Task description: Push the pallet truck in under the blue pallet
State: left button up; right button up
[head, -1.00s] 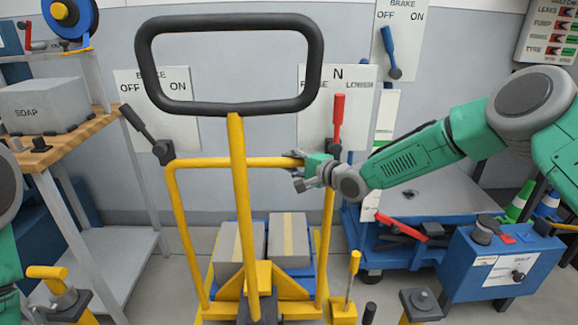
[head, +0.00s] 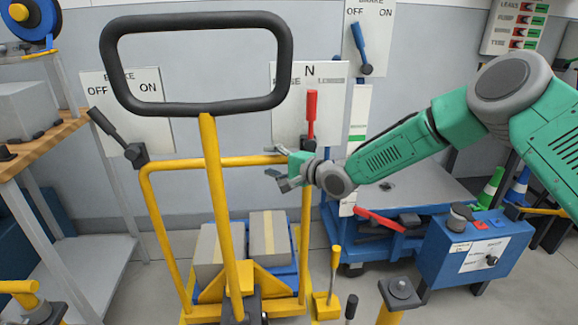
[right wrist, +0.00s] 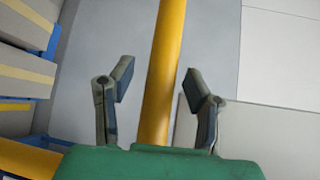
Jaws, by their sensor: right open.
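The yellow pallet truck (head: 211,180) stands in front of me, with a black loop handle (head: 107,65) at the top of its tiller. The blue pallet (head: 284,282) shows low behind the yellow frame, with grey taped boxes (head: 222,252) on it. How far the forks reach under it is hidden. My right gripper (head: 277,165) is at the frame's upper right corner. In the right wrist view, my open right gripper (right wrist: 158,90) has a yellow bar (right wrist: 163,75) between its fingers, with gaps on both sides. My left gripper is not in view.
A shelf table (head: 45,150) stands at the left. A blue lift table (head: 400,240) and a blue control box (head: 470,255) stand at the right. Lever panels (head: 310,90) hang on the wall behind. Yellow posts stand near the bottom edge.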

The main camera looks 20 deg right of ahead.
jog(key=v, duration=0.9)
jog(key=shift+s+d, duration=0.25)
jog(key=shift+s, duration=0.05)
